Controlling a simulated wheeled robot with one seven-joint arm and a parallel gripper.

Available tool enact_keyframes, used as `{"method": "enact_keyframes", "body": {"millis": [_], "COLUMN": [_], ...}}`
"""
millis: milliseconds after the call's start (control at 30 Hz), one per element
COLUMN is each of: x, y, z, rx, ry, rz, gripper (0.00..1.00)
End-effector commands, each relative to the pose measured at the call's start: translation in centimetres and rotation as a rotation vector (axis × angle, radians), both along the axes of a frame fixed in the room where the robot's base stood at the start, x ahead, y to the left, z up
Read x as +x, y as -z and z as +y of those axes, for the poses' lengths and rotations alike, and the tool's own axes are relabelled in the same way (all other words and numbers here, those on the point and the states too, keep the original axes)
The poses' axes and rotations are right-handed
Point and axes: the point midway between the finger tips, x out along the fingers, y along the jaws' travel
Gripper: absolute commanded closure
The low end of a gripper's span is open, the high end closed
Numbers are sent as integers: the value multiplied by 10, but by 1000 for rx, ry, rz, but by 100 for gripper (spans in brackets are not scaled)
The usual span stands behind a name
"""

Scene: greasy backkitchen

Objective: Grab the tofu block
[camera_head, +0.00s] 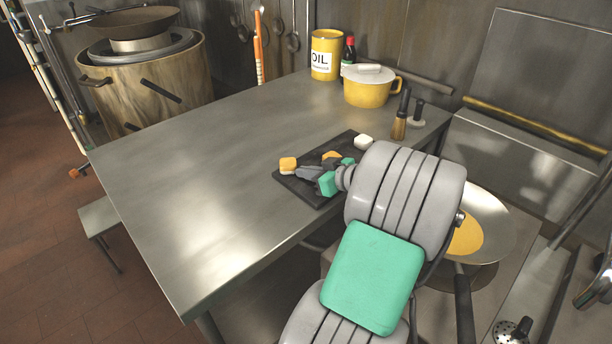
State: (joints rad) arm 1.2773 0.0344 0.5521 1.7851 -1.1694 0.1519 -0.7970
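A small white block (363,142), which looks like the tofu block, sits at the back right of a dark board (345,140) on the steel table. My gripper (310,161) is low over the board, to the left of and nearer than the white block, and apart from it. Its two orange-tipped fingers look spread, with nothing clearly visible between them. The left tip shows a pale patch underneath, too small to make out. My grey and teal arm hides the near right part of the board.
A yellow pot (368,92), an oil can (325,55), a dark red-capped bottle (349,50) and a brush (400,118) stand along the table's back. A pan (488,222) lies right of my arm. The table's left half (200,190) is clear.

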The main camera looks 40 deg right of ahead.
Motion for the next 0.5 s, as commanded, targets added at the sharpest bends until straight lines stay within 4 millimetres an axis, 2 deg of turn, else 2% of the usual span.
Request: {"method": "enact_keyframes", "body": {"millis": [67,500], "x": [0,0], "y": [0,0], "z": [0,0], "rx": [0,0], "ry": [0,0], "rz": [0,0], "gripper": [91,55]}}
